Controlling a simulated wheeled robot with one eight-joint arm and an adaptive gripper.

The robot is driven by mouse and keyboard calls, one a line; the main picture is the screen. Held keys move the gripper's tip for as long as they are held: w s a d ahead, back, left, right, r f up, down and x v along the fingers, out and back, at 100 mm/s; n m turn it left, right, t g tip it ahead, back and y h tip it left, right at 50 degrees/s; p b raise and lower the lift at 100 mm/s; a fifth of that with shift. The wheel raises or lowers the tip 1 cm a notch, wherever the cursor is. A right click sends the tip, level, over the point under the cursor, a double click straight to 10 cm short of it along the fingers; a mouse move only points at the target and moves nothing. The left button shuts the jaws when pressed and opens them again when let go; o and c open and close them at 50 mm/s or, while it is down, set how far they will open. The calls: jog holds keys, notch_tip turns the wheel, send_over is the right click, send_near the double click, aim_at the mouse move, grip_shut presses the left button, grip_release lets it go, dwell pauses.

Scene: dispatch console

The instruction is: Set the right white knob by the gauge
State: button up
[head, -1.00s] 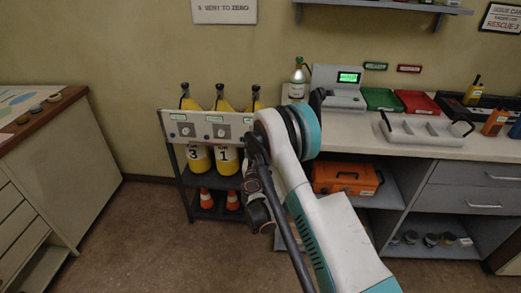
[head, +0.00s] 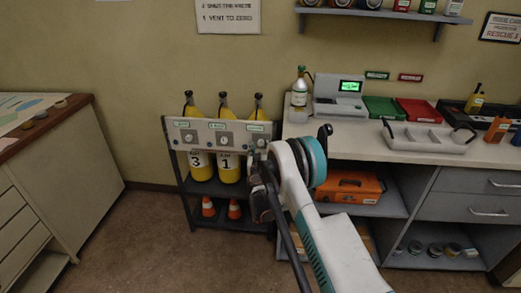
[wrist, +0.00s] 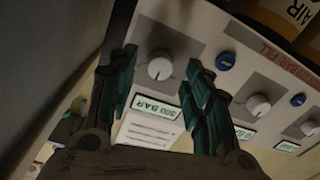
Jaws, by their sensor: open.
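The panel (head: 207,134) on the rack carries three white knobs under green labels. The right knob (head: 260,143) shows just above my gripper (head: 260,178), which is partly hidden by my arm. The middle knob (head: 225,141) also shows in the wrist view (wrist: 258,105).
Blue buttons (wrist: 225,61) sit between the knobs. A counter at the right holds a device with a lit green screen (head: 350,86) and a grey tray (head: 398,144).

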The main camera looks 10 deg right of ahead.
jog(key=shift+x, duration=0.9)
jog(key=c, duration=1.1)
jog(key=shift+o, duration=0.2)
jog(key=shift+n, duration=0.4)
grip_shut()
jog(key=n, duration=0.5)
jog(key=shift+n, duration=0.3)
jog(key=n, duration=0.5)
jog(key=shift+a+g, duration=0.1)
jog(key=shift+g, duration=0.2)
jog(key=shift+n, duration=0.3)
